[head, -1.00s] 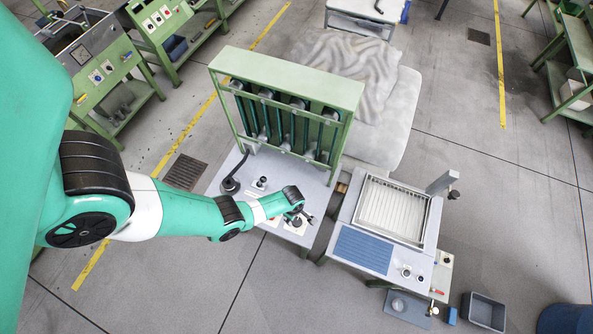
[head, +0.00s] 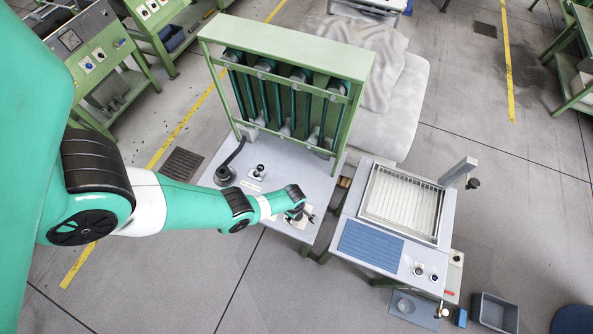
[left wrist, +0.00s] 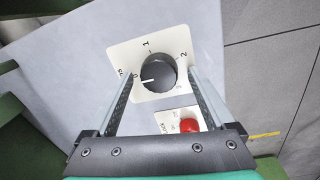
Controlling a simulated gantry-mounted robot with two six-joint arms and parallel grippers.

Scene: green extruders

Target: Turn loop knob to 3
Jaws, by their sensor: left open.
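The loop knob, a dark round knob (left wrist: 158,73), sits on a pale plate (left wrist: 122,56) marked with numbers in the left wrist view. Its white pointer line faces left, by the 0 mark. The 1 is at the top, the 2 at the upper right; a faint mark at the lower right is hard to read. My left gripper (left wrist: 161,76) is open, with one finger on each side of the knob. I cannot tell whether the fingers touch it. In the head view my left gripper (head: 306,214) is over the grey panel's front right part and largely hides the knob.
A red button or knob (left wrist: 188,125) sits on a second plate just below, near the right finger. The grey panel (head: 222,161) also holds a black lever (head: 226,175) and a small dark knob (head: 257,171). A green frame (head: 290,55) rises behind it.

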